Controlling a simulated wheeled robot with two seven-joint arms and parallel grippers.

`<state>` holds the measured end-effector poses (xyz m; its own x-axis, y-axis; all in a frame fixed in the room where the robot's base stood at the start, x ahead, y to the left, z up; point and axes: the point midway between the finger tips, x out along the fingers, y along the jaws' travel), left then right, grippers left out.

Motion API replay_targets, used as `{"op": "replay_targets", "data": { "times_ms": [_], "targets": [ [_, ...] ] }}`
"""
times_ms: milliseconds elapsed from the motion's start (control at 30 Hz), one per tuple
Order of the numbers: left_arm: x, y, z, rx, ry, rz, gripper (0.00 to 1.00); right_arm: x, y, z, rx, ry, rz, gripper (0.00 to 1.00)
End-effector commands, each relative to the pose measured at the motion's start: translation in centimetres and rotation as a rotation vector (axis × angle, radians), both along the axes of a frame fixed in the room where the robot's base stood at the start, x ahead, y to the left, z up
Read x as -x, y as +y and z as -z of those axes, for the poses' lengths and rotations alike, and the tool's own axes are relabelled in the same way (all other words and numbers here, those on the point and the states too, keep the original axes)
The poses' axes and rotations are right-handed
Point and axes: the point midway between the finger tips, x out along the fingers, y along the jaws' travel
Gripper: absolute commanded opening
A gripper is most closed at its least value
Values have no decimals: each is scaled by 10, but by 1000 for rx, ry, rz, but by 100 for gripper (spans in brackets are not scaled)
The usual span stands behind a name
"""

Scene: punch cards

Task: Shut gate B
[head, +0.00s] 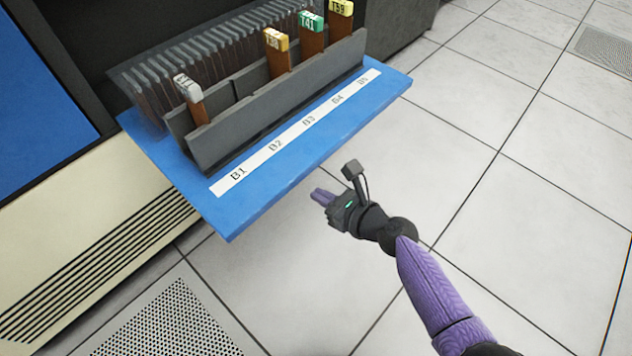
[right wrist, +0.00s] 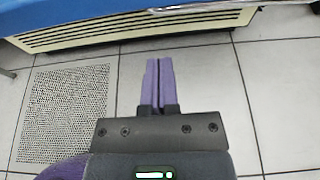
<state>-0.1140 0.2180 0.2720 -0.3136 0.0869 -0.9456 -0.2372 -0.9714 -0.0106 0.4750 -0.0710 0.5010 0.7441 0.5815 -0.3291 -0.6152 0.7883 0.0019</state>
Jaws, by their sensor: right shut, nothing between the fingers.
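A blue shelf (head: 300,155) juts out of the cabinet, with a white strip (head: 272,146) marked B1, B2, B3, B4 and a last label hard to read. No part is plainly lettered "gate B". A grey slotted rack (head: 290,95) stands on the shelf and holds upright brown cards. My right gripper (head: 316,194) is shut and empty, just in front of and below the shelf's front edge. In the right wrist view its purple fingers (right wrist: 157,70) lie together, pointing toward the blue edge (right wrist: 70,24) at the top. My left gripper is not in view.
The cards have white (head: 187,88), orange (head: 276,39), green (head: 311,22) and yellow (head: 341,9) tops. Clear plates (head: 200,62) line the back. A beige vented panel (head: 105,250) lies below left. The tiled floor (head: 480,90) at right is clear.

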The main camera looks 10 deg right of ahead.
Motion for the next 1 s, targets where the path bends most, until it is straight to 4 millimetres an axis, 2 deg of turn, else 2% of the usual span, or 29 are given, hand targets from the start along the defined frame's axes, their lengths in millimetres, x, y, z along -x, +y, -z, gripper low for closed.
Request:
{"op": "replay_targets", "data": {
  "times_ms": [33,100,133,200,300,800,1000],
  "targets": [
    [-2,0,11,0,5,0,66,-8,6,11,1,3,-2,0],
    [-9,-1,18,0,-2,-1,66,-18,15,16,1,3,-1,0],
    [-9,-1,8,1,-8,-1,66,-17,13,-2,2,-4,-1,0],
    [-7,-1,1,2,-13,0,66,-17,12,-18,3,-6,0,0],
    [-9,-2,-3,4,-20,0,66,-16,12,-28,2,-4,0,0],
    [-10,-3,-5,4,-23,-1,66,-16,12,-34,3,2,1,0],
    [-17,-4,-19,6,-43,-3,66,-15,5,-50,18,15,1,0]
  ]
}}
